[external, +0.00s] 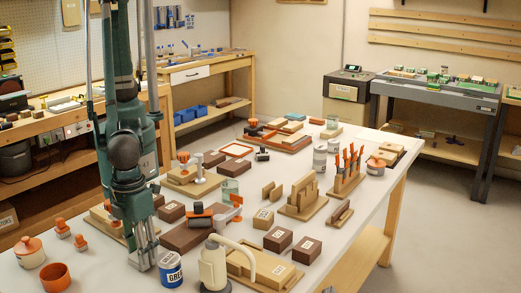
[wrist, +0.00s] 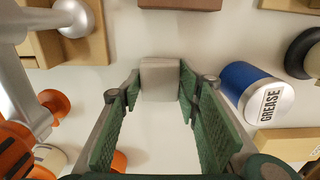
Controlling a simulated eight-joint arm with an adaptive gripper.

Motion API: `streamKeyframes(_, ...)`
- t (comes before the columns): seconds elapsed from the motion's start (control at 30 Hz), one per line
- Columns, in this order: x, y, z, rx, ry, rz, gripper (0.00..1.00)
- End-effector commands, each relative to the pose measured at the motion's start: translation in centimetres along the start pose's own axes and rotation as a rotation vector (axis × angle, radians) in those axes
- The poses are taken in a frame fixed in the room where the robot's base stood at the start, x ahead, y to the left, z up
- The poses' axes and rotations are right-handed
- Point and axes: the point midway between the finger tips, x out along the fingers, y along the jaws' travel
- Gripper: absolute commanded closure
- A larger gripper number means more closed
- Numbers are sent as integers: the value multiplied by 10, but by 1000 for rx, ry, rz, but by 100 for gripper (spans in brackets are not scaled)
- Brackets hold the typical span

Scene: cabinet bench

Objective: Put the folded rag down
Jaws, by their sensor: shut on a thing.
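My gripper (external: 144,258) points down over the front left part of the white bench in the external view, its fingertips low near the top. In the wrist view its green-padded fingers (wrist: 160,88) are shut on a small pale grey block-like piece, the folded rag (wrist: 161,75), gripped at both sides between the fingertips.
A blue grease can (external: 171,270) stands close right of my gripper, also in the wrist view (wrist: 255,93). A pale spouted can (external: 214,265) is further right. An orange bowl (external: 55,276) and lidded jar (external: 29,252) stand left. Bare bench (external: 108,272) lies between.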

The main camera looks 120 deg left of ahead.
Motion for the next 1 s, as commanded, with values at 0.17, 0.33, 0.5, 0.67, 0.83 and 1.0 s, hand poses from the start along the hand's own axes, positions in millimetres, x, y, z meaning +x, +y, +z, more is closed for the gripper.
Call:
streamKeyframes(0.17,0,0,0,0,0,0,52)
streamKeyframes(0.33,0,0,0,0,0,0,52)
streamKeyframes(0.5,-1,0,0,0,0,0,52)
streamKeyframes(0.67,-7,0,0,0,0,0,52)
streamKeyframes(0.83,-24,0,0,0,0,0,52)
streamKeyframes(1.0,-49,0,0,0,0,0,52)
